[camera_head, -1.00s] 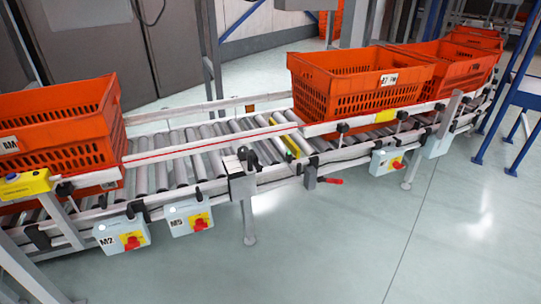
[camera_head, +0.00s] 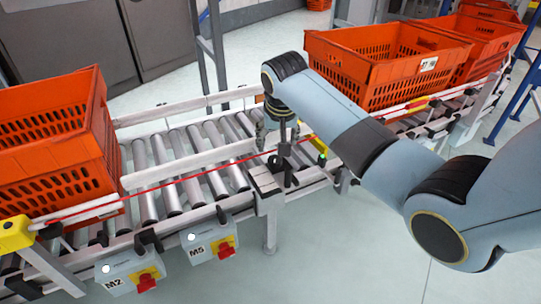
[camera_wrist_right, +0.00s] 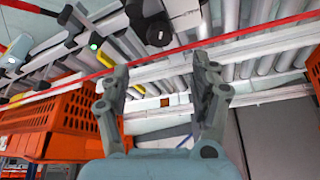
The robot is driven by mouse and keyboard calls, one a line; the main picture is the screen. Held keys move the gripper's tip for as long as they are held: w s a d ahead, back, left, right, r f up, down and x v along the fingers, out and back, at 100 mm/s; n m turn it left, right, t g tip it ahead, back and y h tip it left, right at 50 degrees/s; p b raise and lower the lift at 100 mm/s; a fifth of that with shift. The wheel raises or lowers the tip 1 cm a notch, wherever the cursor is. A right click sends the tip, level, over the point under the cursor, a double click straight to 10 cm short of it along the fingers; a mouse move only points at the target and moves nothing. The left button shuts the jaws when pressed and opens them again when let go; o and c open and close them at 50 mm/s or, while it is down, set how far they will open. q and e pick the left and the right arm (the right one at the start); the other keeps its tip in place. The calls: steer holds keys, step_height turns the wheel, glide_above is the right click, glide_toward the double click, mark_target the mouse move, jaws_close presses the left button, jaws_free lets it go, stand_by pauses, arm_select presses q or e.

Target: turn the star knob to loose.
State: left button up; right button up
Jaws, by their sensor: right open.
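A black knob (camera_head: 274,163) sits on top of a grey bracket (camera_head: 266,182) at the near side rail of the roller conveyor. Its star shape is too small to make out in the head view. My right gripper (camera_head: 280,140) points down just above and behind the knob, with its fingers apart and nothing between them. In the right wrist view the open fingers (camera_wrist_right: 163,82) show from close up. A dark knob-like part (camera_wrist_right: 158,34) lies beyond the fingertips, near the top edge, apart from them. My left gripper is not in view.
Orange totes stand on the conveyor at left (camera_head: 60,150) and at right (camera_head: 375,75). Switch boxes with red handles (camera_head: 214,243) hang on the near rail. A red cord (camera_head: 190,178) runs along the conveyor. The rollers (camera_head: 165,160) between the totes are bare.

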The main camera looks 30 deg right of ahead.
mark_target(275, 159)
steer(key=b+x, duration=0.4)
steer(key=x, duration=0.5)
steer(key=shift+f, duration=0.35)
steer(key=shift+w+d+f, duration=0.1)
steer(key=shift+w+f, duration=0.05)
steer(key=shift+f, duration=0.25)
steer(key=c, duration=1.2)
